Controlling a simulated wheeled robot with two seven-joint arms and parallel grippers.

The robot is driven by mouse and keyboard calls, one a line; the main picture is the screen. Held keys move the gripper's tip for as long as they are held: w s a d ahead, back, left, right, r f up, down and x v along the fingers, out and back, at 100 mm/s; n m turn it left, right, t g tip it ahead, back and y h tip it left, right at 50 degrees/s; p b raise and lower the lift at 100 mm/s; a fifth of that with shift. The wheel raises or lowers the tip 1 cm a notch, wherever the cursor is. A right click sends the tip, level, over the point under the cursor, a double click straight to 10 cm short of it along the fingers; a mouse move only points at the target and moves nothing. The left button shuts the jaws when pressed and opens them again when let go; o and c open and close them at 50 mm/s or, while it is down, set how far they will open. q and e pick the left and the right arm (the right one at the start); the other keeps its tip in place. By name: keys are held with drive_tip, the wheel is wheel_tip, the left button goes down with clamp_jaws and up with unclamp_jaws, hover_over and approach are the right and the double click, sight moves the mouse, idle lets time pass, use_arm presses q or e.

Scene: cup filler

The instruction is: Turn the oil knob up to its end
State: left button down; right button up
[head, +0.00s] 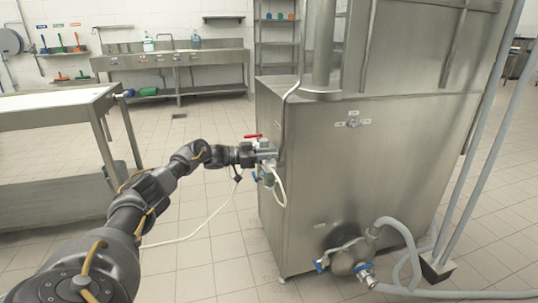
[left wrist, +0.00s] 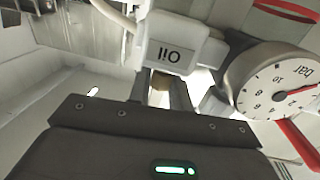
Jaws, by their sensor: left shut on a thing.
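My left gripper (head: 258,155) is at the small valve unit on the left side of the steel machine (head: 370,180). In the left wrist view a white block (left wrist: 180,42) with the upside-down label "Oil" sits just beyond my gripper. My left gripper (left wrist: 172,92) is shut on a small part right by this block, which appears to be the oil knob. The knob is mostly hidden between the fingers, and its turned position cannot be read. My right gripper is in neither view.
A round pressure gauge (left wrist: 278,82) marked "bar" is right beside my gripper, with a red lever (left wrist: 300,143) near it. Blue-handled valves (head: 342,262) and grey hoses (head: 405,240) are low on the machine. A steel table (head: 60,105) stands left.

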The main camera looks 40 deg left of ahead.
use_arm(q)
drive_tip(key=c, duration=1.3)
unclamp_jaws()
drive_tip(key=v, duration=1.1)
drive_tip(key=shift+p, duration=0.35)
use_arm(e)
drive_tip(key=shift+w+d+f+m+g+h, duration=0.15)
drive_tip(key=shift+d+f+g+h, duration=0.25)
drive_tip(key=shift+f, duration=0.25)
drive_tip(key=shift+w+d+f+m+g+h, duration=0.15)
drive_tip(key=shift+d+f+g+h, duration=0.2)
drive_tip(key=shift+f, duration=0.25)
use_arm(q)
drive_tip(key=shift+w, duration=0.1)
use_arm(e)
drive_tip(key=shift+a, duration=0.1)
